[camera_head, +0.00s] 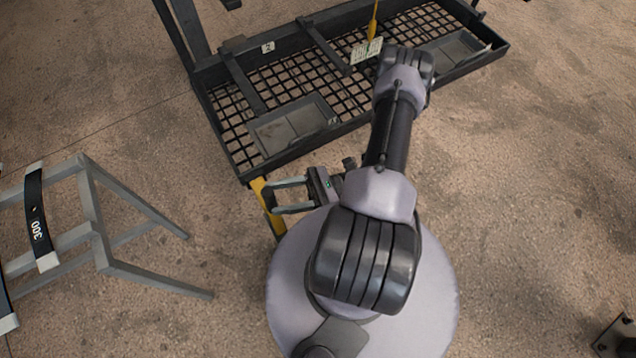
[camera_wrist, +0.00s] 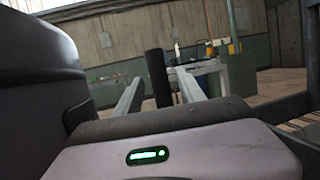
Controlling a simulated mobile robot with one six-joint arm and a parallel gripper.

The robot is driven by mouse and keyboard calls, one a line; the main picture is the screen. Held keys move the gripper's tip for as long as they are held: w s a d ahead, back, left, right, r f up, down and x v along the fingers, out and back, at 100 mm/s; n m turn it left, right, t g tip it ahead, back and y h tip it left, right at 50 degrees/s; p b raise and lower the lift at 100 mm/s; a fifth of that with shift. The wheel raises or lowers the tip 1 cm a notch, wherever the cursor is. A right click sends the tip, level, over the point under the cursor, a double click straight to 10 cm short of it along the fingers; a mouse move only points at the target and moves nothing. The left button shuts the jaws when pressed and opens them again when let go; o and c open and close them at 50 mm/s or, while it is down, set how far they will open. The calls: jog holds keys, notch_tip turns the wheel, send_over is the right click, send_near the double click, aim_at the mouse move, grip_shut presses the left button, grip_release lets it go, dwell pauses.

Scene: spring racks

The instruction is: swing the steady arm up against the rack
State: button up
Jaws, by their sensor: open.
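The rack (camera_head: 340,127) is a dark frame with a mesh floor in the upper part of the head view. A yellow bar (camera_head: 263,196), which looks like the steady arm, stands out from the rack's near left corner. Its lower end is partly hidden by my base. My gripper (camera_head: 273,197) is open, its two fingers pointing left at the yellow bar. In the wrist view, a dark upright post (camera_wrist: 157,78) shows between or just beyond the open fingers (camera_wrist: 158,98). I cannot tell whether it is part of the yellow bar or whether anything touches.
A grey metal trestle (camera_head: 95,225) with a black strap marked 300 (camera_head: 38,222) stands at the left. A yellow piece with a tag (camera_head: 366,50) hangs over the mesh. A dark bracket (camera_head: 614,336) lies at the lower right.

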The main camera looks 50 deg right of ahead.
jog(key=v, duration=1.7)
jog(key=shift+f, duration=0.1)
